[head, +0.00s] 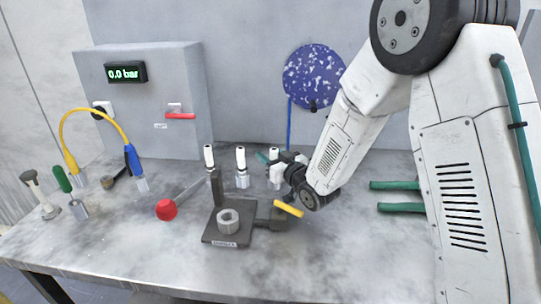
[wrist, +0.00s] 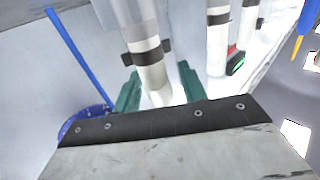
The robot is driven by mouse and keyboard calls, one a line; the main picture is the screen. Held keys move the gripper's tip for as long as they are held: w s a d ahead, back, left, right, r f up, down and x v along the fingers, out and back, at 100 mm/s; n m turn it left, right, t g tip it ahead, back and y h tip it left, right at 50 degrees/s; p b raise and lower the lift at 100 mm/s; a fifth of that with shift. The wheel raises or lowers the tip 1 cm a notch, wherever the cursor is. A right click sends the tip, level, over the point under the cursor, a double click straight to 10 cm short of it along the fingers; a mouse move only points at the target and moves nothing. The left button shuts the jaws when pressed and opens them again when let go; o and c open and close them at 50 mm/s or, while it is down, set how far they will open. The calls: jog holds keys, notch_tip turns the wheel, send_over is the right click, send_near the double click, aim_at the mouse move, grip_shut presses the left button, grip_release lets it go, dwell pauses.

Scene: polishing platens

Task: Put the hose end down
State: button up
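A yellow hose (head: 95,111) arches at the left of the bench. One end is a yellow sleeve (head: 70,163); the other is a blue sleeve (head: 132,158) with a silvery tip, leaning slightly on the bench. The blue end also shows at the upper right of the wrist view (wrist: 306,16). My gripper (wrist: 148,55) is away from both ends, to the right. Its dark pads lie against both sides of a white-topped metal cylinder (wrist: 154,78), the rightmost of three such cylinders; it also shows in the head view (head: 274,155).
Two more white-topped cylinders stand left of my gripper (head: 240,160) (head: 208,156). In front is a dark fixture with a metal nut (head: 228,221), and a red-knobbed lever (head: 166,210). A grey cabinet (head: 140,90) reads 0.0 bar. A speckled blue disc (head: 314,75) is behind. The front left bench is clear.

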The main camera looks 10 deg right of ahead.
jog(key=shift+r, duration=0.2)
jog(key=v, duration=1.2)
jog(key=shift+d, duration=0.15)
